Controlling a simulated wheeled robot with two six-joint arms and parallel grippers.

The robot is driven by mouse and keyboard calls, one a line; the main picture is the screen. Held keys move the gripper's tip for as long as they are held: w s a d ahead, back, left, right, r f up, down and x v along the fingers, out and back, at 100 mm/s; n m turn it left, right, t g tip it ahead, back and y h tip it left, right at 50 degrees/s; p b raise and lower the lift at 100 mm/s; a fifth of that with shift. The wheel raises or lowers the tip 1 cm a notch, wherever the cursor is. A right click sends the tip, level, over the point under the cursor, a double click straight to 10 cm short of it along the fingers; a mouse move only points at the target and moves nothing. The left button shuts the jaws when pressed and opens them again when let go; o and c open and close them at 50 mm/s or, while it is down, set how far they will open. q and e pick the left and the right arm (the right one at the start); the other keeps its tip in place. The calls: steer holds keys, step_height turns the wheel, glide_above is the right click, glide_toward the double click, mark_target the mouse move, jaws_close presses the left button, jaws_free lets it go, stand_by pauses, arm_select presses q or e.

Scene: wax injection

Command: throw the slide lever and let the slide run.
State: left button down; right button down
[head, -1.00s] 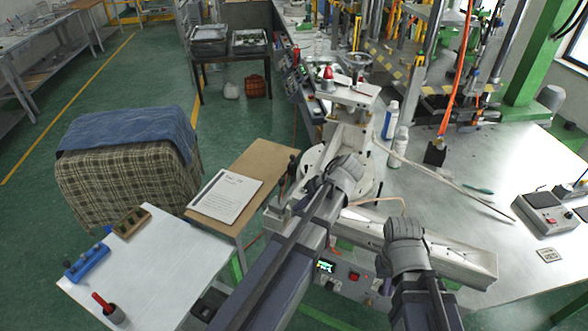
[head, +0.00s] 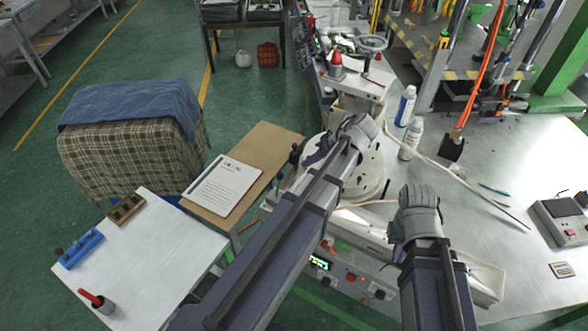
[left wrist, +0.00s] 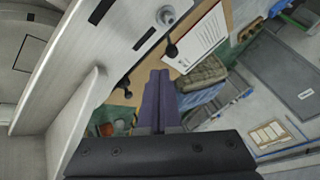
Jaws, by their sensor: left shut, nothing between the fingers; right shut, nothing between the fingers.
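The wax injection machine (head: 371,167) stands at the bench edge, with a pale round body. Black-knobbed levers (head: 295,154) rise at its left side; one black knob (left wrist: 171,50) also shows in the left wrist view, just beyond my fingertips, and a second knob (left wrist: 122,84) is to their left. I cannot tell which is the slide lever. My left gripper (head: 314,156) reaches over the machine; its purple fingers (left wrist: 159,74) are shut and empty, apart from the knobs. My right gripper (head: 395,252) is shut over the pale trough (head: 486,276), its fingers mostly hidden.
White bottles (head: 411,138) stand right of the machine. A control panel (head: 345,278) is below my arms. A plaid-covered seat (head: 132,165) is at left.

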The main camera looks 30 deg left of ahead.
arm_select(q)
steer(key=shift+a+f+b, duration=0.15)
steer(key=shift+f+b, duration=0.2)
steer(key=shift+f, duration=0.05)
steer(key=b+x, duration=0.6)
steer(key=x, duration=0.1)
steer(key=shift+f, duration=0.25)
steer(key=shift+b+x, duration=0.65)
steer(key=shift+x, duration=0.3)
steer(key=shift+w+a+r, duration=0.1)
steer(key=shift+r, duration=0.05)
